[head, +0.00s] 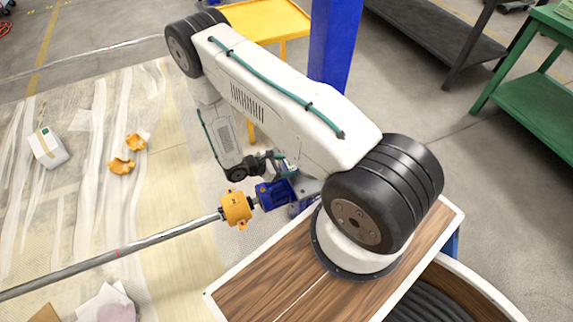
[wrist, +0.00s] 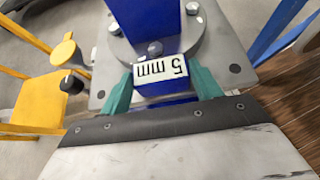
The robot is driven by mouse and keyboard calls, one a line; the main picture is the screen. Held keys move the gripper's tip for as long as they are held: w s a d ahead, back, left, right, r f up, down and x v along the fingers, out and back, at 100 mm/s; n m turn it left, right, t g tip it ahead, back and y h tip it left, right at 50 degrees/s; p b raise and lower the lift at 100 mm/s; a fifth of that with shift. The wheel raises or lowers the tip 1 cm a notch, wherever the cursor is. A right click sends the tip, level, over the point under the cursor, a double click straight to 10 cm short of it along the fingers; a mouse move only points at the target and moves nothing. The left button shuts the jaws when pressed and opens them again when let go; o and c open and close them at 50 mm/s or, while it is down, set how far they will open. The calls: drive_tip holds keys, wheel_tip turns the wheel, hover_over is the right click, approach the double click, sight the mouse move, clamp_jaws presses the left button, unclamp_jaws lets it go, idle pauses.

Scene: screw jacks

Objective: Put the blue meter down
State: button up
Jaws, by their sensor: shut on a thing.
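The blue meter (wrist: 161,70) carries a white label reading "5 mm", upside down in the wrist view. My gripper (wrist: 160,86) is shut on it, with a teal finger on each side. My fingers are mostly hidden in the head view. What lies directly under the meter is hidden.
A blue post (head: 335,45) stands behind my arm. A yellow table (head: 268,20) is at the back, and a green bench (head: 535,90) at the right. Orange pieces (head: 121,165) and a white box (head: 48,148) lie on the pale floor covering at the left.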

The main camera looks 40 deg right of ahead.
drive_tip(key=shift+f, duration=0.15)
drive_tip(key=o, duration=1.2)
